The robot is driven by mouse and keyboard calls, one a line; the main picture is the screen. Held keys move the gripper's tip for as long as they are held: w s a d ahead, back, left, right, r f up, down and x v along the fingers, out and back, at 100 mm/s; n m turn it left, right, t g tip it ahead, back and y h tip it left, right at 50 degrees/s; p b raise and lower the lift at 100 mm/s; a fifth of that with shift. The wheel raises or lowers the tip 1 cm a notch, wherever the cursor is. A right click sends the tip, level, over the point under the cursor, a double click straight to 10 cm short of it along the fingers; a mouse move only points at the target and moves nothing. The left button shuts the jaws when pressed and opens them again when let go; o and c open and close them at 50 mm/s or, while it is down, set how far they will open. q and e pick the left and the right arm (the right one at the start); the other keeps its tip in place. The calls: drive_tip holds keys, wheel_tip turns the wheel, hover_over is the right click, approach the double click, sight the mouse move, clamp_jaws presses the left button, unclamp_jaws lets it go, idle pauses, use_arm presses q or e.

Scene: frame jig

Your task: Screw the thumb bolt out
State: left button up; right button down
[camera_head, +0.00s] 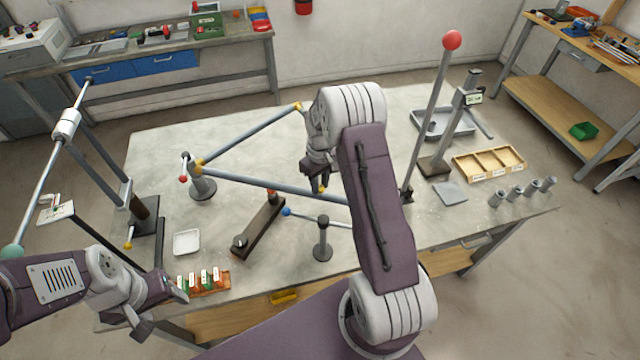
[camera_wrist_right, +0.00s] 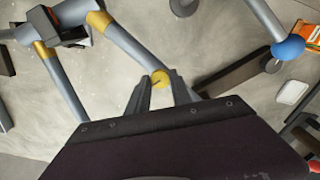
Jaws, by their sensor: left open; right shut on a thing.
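A round yellow knob, which looks like the thumb bolt's head (camera_wrist_right: 160,78), sits at the grey tube (camera_wrist_right: 128,44) of the frame. In the head view the yellow bolt (camera_head: 322,190) shows just below my right gripper (camera_head: 318,182), above the long lower tube (camera_head: 270,189). My right gripper's fingertips (camera_wrist_right: 161,92) are shut on the knob, one on each side. The bolt's shank and thread are hidden. My left gripper (camera_head: 162,310) is open and empty at the table's front left, close to an orange rack of small labelled items (camera_head: 205,284).
A clamp post (camera_head: 202,187) stands at the frame's left corner. A tall red-knobbed lever (camera_head: 430,110) rises right of my right arm. A white tray (camera_head: 187,242) lies front left.

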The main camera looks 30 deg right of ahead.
sight(320, 188)
drive_tip(key=shift+n, duration=1)
drive_tip(key=c, duration=1.1)
unclamp_jaws()
wheel_tip(320, 188, up, 9)
drive_tip(key=shift+w+f+b, duration=0.1)
drive_tip(key=shift+b, duration=0.55)
drive_tip(key=shift+c, duration=0.2)
